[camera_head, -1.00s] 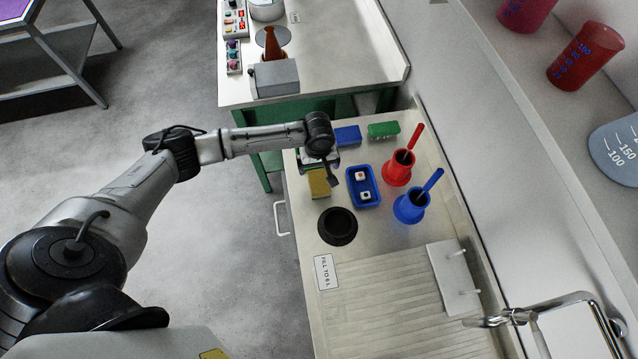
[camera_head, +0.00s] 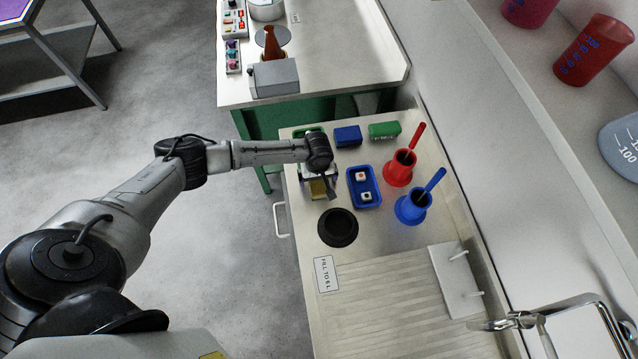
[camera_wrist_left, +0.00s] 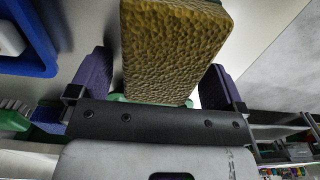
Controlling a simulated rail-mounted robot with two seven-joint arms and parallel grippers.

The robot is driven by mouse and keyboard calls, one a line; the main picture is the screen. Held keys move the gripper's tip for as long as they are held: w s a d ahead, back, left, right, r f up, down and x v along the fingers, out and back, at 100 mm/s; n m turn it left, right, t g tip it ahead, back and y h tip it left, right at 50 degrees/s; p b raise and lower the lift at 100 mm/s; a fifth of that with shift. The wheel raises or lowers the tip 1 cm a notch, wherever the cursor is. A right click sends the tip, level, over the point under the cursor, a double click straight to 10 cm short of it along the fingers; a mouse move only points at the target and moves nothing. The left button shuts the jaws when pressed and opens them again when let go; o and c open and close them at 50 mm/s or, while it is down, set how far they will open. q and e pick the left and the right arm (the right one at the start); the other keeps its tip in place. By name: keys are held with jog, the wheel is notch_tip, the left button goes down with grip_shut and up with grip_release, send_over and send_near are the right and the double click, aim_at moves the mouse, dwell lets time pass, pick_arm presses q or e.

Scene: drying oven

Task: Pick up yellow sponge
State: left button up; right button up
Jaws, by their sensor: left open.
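The yellow sponge (camera_head: 318,189) stands on the counter near its left edge, partly hidden by my left gripper in the head view. In the left wrist view the yellow sponge (camera_wrist_left: 172,45) is large, with a rough pitted face, and lies between the two purple finger pads. My left gripper (camera_head: 318,183) is over the sponge with its fingers on either side. In the left wrist view my left gripper (camera_wrist_left: 160,85) is open, with a gap visible beside the sponge. A green part shows behind the sponge there. My right gripper is not in view.
A blue tray (camera_head: 374,196) with small cubes lies just right of the sponge.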

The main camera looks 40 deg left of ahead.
pick_arm(q)
jog(key=shift+c, duration=0.3)
jog(key=c, duration=1)
jog(key=shift+r, duration=0.45)
jog(key=r, duration=0.2)
jog(key=r+p, duration=0.1)
jog(key=shift+d+r, duration=0.35)
jog(key=shift+r, duration=0.05)
jog(key=w+d+r, duration=0.1)
jog(key=d+r, duration=0.5)
jog(key=d, duration=0.5)
jog(key=shift+r+p, duration=0.2)
jog(key=shift+p, duration=0.25)
